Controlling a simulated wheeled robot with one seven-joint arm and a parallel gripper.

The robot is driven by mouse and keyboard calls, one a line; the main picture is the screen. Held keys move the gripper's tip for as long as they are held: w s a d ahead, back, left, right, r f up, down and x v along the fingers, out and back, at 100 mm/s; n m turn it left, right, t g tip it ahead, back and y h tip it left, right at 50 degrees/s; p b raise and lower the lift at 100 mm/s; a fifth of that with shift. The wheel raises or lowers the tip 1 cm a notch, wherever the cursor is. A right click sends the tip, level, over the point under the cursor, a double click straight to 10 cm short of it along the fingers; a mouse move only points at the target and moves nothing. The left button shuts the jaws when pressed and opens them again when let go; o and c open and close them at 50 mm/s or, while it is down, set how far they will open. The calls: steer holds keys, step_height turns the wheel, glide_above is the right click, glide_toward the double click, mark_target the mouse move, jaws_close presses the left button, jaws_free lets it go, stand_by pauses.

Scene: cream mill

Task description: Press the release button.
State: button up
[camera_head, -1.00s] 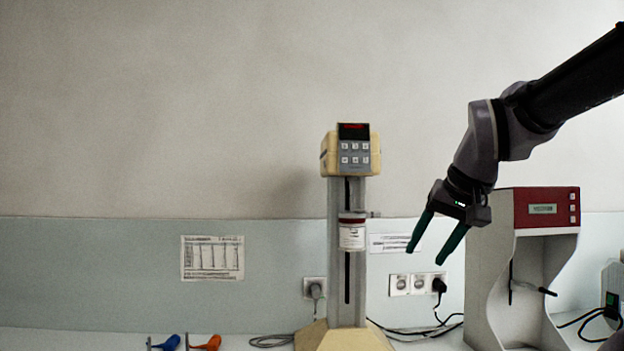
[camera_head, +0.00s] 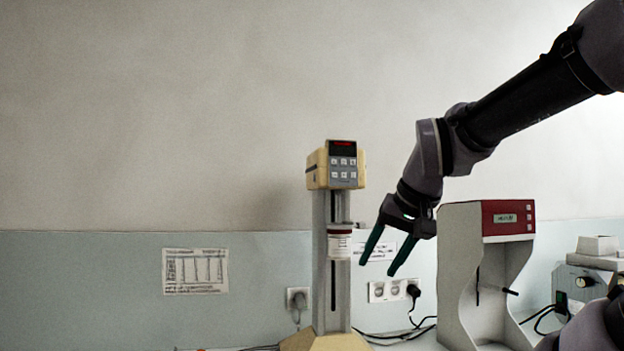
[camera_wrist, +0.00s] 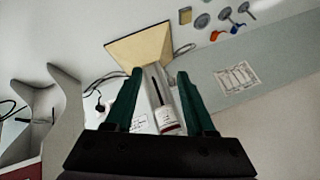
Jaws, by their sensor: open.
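The mill (camera_head: 333,240) stands on the bench, a grey column on a cream base, with a cream head carrying a red display and a keypad (camera_head: 343,169) of several small buttons. I cannot read which button is the release. My gripper (camera_head: 390,269) is open and empty, to the right of the column at about jar height, fingers pointing down. In the wrist view my gripper (camera_wrist: 158,80) has its green fingers on either side of the column.
A grey machine with a red panel (camera_head: 507,218) stands to the right of my gripper. Wall sockets (camera_head: 392,290) and cables lie behind. A paper sheet (camera_head: 195,271) hangs on the left wall.

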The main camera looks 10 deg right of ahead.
jaws_close()
stand_by(1.7)
